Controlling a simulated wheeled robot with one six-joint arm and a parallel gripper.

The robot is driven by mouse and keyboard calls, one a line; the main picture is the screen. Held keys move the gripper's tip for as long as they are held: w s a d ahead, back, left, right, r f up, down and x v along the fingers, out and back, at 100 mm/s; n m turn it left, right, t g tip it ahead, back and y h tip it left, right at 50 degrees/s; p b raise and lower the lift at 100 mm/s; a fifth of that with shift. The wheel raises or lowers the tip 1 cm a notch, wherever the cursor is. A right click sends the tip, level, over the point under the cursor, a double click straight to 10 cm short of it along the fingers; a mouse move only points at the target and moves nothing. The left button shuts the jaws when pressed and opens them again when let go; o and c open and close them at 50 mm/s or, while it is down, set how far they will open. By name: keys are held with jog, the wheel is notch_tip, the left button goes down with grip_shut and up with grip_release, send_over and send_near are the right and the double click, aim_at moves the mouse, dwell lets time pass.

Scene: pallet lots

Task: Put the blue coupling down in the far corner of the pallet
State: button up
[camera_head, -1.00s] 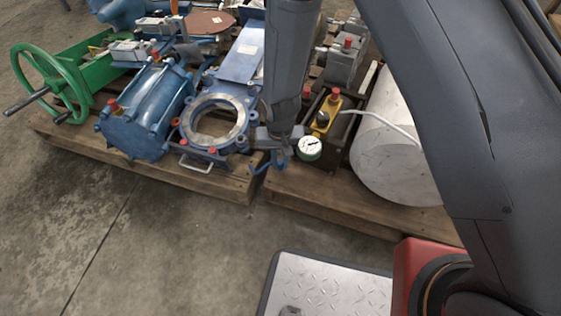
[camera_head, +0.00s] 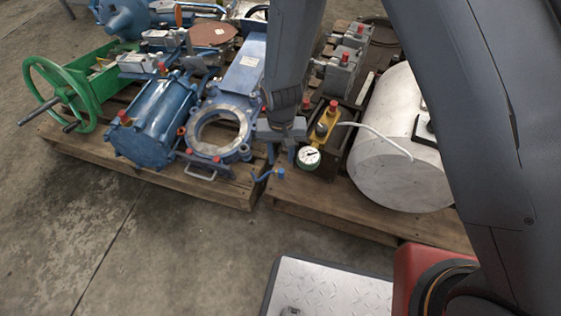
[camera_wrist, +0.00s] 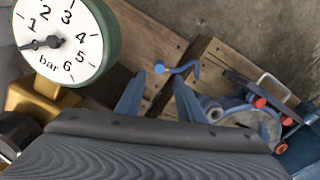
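My gripper (camera_head: 281,150) points down at the near edge of the pallets, left of the pressure gauge. In the wrist view its two blue-grey fingers (camera_wrist: 160,88) stand apart with nothing between them. No part is plainly labelled as the coupling. A blue cylindrical body with red caps (camera_head: 155,120) lies on the left pallet (camera_head: 235,190), left of my gripper. A blue ring-shaped valve body (camera_head: 240,115) lies between them. A small blue hooked piece (camera_head: 268,174) is at the pallet edge below my gripper; it also shows beyond the fingertips in the wrist view (camera_wrist: 178,68).
A white-dialled gauge (camera_head: 308,157) on a yellow and black block stands close right of my gripper. A pale cylinder (camera_head: 395,165) lies farther right. A green handwheel (camera_head: 60,95) is at far left. Much of the left pallet is crowded.

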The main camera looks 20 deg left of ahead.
jog(key=s+d+r+n+p, duration=0.1)
jog(key=s+d+r, duration=0.15)
jog(key=r, duration=0.95)
jog(key=s+d+r, duration=0.1)
jog(key=s+r, duration=0.2)
jog(key=r, duration=1)
jog(key=s+d+r+n+y, duration=0.1)
jog(key=s+d+r+y, duration=0.1)
jog(key=s+d+r, duration=0.6)
jog(key=s+r, duration=0.3)
jog(key=s, duration=0.1)
jog(key=shift+r, duration=0.3)
